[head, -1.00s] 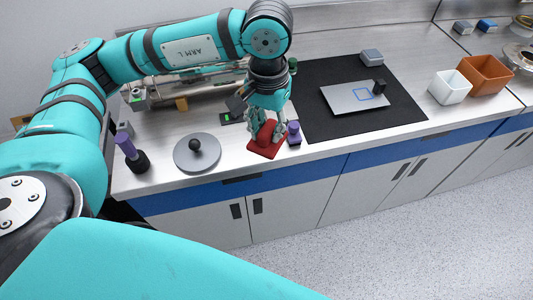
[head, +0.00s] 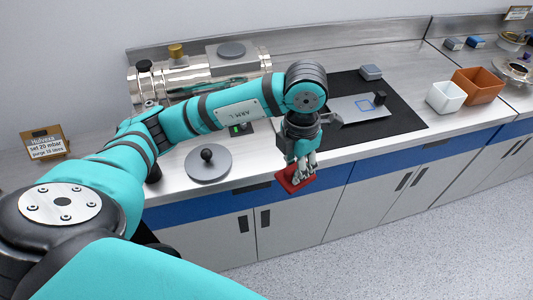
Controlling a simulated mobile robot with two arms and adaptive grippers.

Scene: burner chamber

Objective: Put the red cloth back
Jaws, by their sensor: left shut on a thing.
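The red cloth (head: 294,184) is a small, flat, dark red piece. My left gripper (head: 300,176) is shut on it from above. In the head view the cloth shows in front of the counter's front edge, over the blue drawer band. The fingers cover part of its upper side. My right gripper is not in view.
A grey disc with a black knob (head: 208,165) lies on the counter left of the gripper. A black mat (head: 405,118) bears a metal plate (head: 350,110). A white bin (head: 445,97) and an orange bin (head: 480,85) stand at the right. A metal cylinder chamber (head: 200,75) lies at the back.

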